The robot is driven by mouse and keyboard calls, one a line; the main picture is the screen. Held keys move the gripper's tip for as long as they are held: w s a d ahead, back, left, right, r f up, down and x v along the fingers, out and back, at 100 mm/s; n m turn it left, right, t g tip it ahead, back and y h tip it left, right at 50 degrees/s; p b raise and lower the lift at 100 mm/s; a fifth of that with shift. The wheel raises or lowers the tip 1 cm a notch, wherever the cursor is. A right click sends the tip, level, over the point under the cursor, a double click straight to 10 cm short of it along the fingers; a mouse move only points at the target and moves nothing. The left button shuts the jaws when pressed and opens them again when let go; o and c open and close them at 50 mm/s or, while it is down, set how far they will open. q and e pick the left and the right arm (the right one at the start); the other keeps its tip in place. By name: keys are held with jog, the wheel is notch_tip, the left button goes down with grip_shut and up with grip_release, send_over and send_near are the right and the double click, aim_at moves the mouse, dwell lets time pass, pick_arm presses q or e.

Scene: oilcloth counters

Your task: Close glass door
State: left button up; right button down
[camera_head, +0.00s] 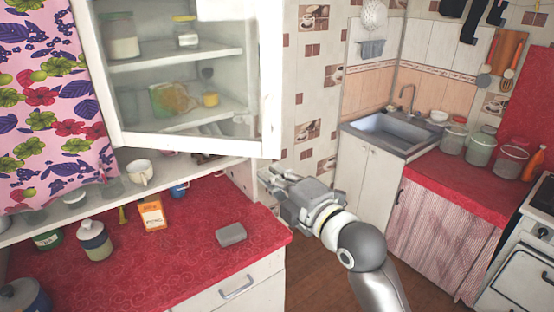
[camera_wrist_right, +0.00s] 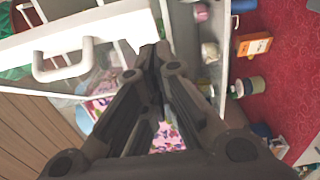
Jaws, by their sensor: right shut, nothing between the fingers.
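The glass door (camera_head: 200,144) has a white frame and belongs to the upper white cabinet at top centre-left in the head view. It appears to stand ajar; how far is hard to tell. Jars and food boxes show behind its pane. In the right wrist view, the door's white frame (camera_wrist_right: 110,22) and a white handle (camera_wrist_right: 62,60) lie at the upper left. My right gripper (camera_head: 275,177) is just below the door's lower right corner, shut and empty. Its closed fingers (camera_wrist_right: 152,62) show beside the frame in the wrist view; contact cannot be told. My left gripper is out of view.
A red counter (camera_head: 180,235) below holds an orange box (camera_head: 151,213), a lidded jar (camera_head: 95,241) and a grey block (camera_head: 230,234). An open shelf with a cup (camera_head: 139,173) runs under the cabinet. A sink (camera_head: 392,134) is at right, with open floor between.

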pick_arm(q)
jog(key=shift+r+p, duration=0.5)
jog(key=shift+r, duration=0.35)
pick_arm(e)
jog(key=shift+w+d, duration=0.2)
jog(key=shift+w, duration=0.5)
jog(key=shift+w+d, duration=0.15)
jog(key=shift+w, duration=0.5)
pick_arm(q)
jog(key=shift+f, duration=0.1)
